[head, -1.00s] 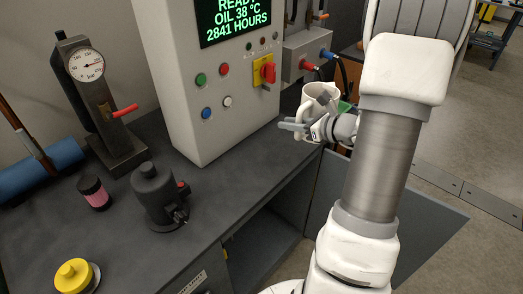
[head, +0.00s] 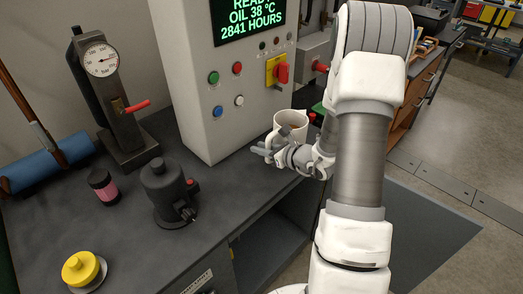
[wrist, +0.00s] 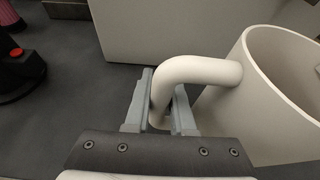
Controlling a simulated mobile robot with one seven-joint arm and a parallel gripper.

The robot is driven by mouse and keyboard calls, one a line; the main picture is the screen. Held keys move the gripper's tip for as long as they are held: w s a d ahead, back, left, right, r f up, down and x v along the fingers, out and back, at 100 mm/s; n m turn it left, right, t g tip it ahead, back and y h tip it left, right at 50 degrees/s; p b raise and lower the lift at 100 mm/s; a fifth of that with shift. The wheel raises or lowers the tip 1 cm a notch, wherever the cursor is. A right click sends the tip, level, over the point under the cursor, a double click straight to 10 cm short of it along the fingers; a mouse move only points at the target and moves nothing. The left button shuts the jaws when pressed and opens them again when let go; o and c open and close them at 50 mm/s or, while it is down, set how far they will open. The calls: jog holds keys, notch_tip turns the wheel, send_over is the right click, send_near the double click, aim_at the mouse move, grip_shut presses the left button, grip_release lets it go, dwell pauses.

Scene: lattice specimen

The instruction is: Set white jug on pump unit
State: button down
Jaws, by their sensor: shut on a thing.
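The white jug (head: 290,120) is at the right end of the dark bench, in front of the grey display cabinet. My gripper (head: 263,151) is shut on its handle. In the wrist view the jug (wrist: 272,95) is on the right, open-topped, with its handle between the fingers of my gripper (wrist: 163,95). It looks close to upright. Its base is hidden by my gripper, so I cannot tell its height over the bench. A grey box (head: 311,66) with a red fitting is behind it; I cannot tell whether this or the display cabinet (head: 190,80) is the pump unit.
On the bench (head: 130,225) stand a black cylindrical device (head: 163,190), a dark pink-banded jar (head: 103,186), a yellow-topped knob (head: 80,268) and a gauge stand (head: 108,90). Dark bench surface lies clear between the black device and the jug.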

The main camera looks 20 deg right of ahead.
jog(key=shift+f, duration=0.35)
jog(key=c, duration=0.8)
grip_release()
jog(key=shift+f, duration=0.15)
jog(key=shift+o, duration=0.2)
jog(key=v, duration=1.2)
